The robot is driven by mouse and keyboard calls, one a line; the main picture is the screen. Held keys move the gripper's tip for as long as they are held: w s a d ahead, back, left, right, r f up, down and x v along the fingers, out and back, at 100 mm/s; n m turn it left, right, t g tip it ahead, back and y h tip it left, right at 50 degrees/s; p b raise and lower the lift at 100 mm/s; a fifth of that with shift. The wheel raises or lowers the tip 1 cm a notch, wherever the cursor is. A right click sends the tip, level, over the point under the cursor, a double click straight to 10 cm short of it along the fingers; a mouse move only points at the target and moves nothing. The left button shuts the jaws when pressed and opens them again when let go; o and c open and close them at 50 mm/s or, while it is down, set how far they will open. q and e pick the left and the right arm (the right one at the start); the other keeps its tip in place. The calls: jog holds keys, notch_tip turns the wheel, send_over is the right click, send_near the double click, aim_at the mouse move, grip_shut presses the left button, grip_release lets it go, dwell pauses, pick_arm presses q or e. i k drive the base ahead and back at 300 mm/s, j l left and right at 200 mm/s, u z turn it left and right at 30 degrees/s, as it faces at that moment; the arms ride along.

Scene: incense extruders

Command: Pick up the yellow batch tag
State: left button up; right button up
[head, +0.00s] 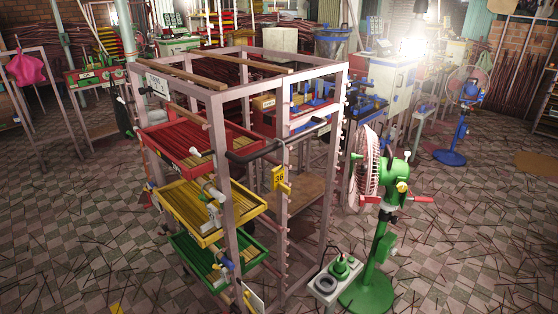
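A yellow tag (280,179) with dark marks hangs on the front right side of a pinkish metal rack, beside an upright post. A small yellow piece (117,309) lies on the floor at the bottom edge, mostly cut off; I cannot tell what it is. Neither of my grippers can be made out in the head view.
A green fan (378,220) stands close on the right. A blue fan (462,112) is farther back. Sticks litter the tiled floor.

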aim_at(277, 173)
jog(key=i+l+u, duration=0.1)
jog(key=l, duration=0.25)
jog(key=i+l+u, duration=0.25)
jog(key=i+l, duration=0.15)
jog(key=l, duration=0.3)
jog(key=i+l+u, duration=0.1)
jog(key=l, duration=0.25)
jog(key=i+l+u, duration=0.15)
jog(key=l, duration=0.25)
